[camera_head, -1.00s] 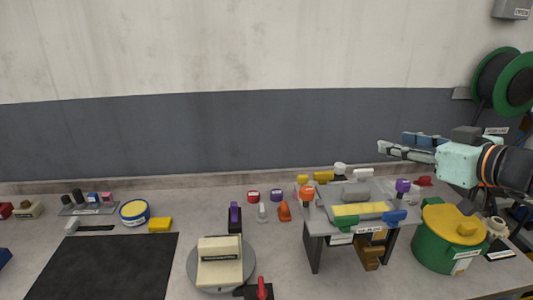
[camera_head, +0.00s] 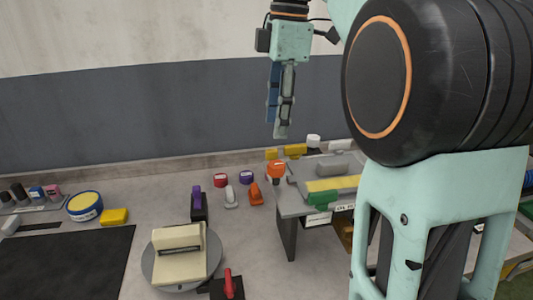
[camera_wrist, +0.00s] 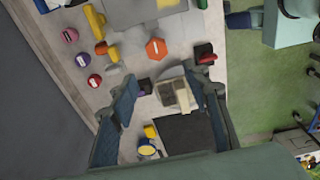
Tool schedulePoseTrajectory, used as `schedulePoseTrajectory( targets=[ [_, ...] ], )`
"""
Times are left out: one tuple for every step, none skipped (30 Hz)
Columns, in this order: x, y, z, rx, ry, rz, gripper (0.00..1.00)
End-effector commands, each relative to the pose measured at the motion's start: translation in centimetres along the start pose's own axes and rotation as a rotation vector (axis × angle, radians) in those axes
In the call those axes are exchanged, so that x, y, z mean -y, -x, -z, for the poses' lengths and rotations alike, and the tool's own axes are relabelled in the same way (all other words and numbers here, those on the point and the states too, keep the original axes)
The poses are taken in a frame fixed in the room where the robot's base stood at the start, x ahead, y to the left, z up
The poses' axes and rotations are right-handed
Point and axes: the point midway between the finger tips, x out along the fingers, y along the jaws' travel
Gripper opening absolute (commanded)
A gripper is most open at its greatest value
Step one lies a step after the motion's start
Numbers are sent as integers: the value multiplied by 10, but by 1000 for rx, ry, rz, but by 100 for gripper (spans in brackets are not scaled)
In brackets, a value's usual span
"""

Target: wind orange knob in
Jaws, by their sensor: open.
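My gripper (camera_head: 277,127) points down above the knob, with a clear gap between fingertips and knob in the head view. In the wrist view its two fingers (camera_wrist: 162,82) are wide apart with nothing between them touching. The knob appears beyond the fingertips, toward the top of that picture.
A cream block (camera_head: 178,252) sits on a round grey plate. My arm hides the right side.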

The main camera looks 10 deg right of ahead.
Motion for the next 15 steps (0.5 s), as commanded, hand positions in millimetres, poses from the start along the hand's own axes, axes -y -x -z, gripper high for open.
schedulePoseTrajectory(
  targets=[
    [-1,0,0,32,4,5,44],
    [-1,2,-1,47,3,7,44],
    [-1,4,-1,63,2,11,44],
    [-1,5,-1,73,1,11,44],
    [-1,5,-1,80,2,12,44],
    [-1,5,-2,86,1,13,44],
    [0,4,-2,89,1,14,44],
    [0,2,-2,91,0,14,44],
    [0,-2,-3,91,0,15,44],
    [0,-6,-3,91,0,16,44],
    [0,-11,-3,91,0,17,44],
    [0,-17,-4,90,1,16,44],
    [1,-23,-4,90,1,17,44],
    [1,-29,-5,90,1,16,44],
    [1,-37,-5,89,1,16,44]
  ],
)
